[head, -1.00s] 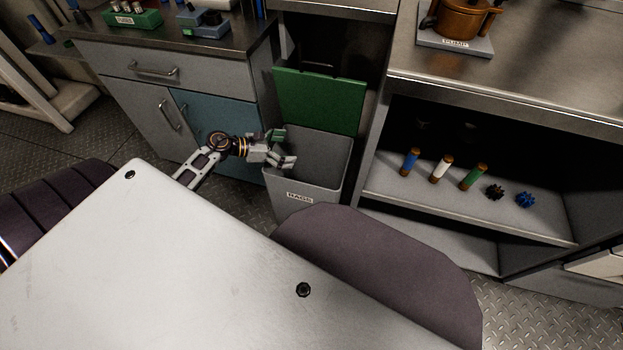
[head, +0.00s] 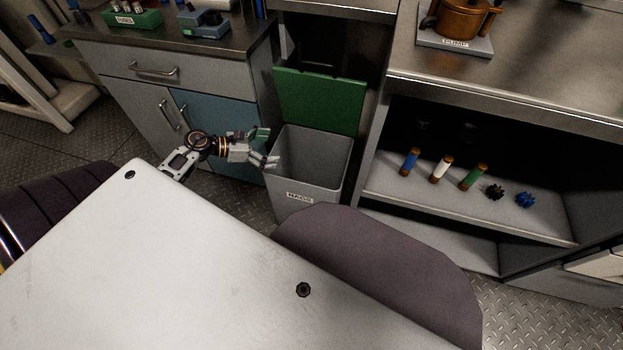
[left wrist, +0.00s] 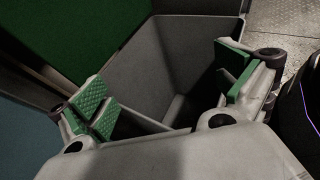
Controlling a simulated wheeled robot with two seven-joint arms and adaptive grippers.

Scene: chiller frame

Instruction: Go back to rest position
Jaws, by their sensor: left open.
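My left gripper (head: 268,148) is open and empty at the left rim of the grey rags bin (head: 308,178) in the head view. In the left wrist view, its two green-padded fingers (left wrist: 165,100) are spread wide, with the bin's grey inner walls (left wrist: 185,50) beyond them. I see nothing between the fingers. The bin's green lid (head: 320,100) stands open behind it. My right gripper is not in view.
A cabinet with a blue door (head: 222,125) stands left of the bin. A shelf (head: 470,205) on the right holds blue, white and green cylinders and two small gears. A pump (head: 460,20) sits on the counter above.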

